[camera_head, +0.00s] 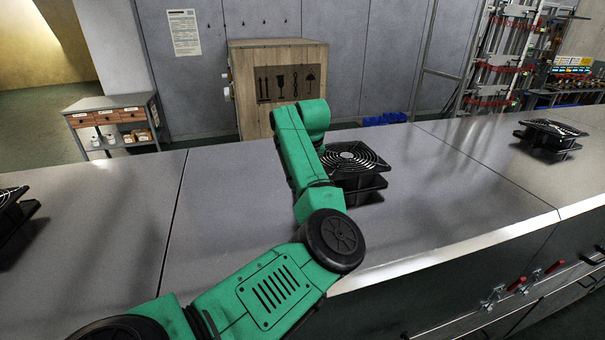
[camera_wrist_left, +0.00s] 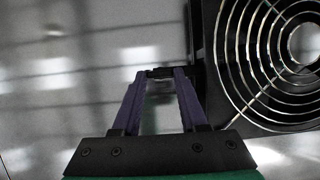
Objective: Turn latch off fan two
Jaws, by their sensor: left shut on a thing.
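The middle fan (camera_head: 356,160) is a black square housing with a round wire grille, standing on the grey metal top of the dryer. It also shows at the right of the left wrist view (camera_wrist_left: 270,60). My left gripper (camera_wrist_left: 160,73) has its purple fingers drawn together at the tips, beside the fan's left side. It is shut on a small dark piece at the fan's edge, which looks like the latch; its shape and turn are mostly hidden by the fingertips. In the head view my green left arm hides the gripper and the fan's left side. My right gripper is out of view.
A second fan (camera_head: 550,136) stands at the right, and part of another (camera_head: 12,205) at the left edge. The dryer top (camera_head: 235,200) is clear between them. Red-handled clamps (camera_head: 520,284) line the front at lower right. A wooden crate (camera_head: 241,90) stands behind.

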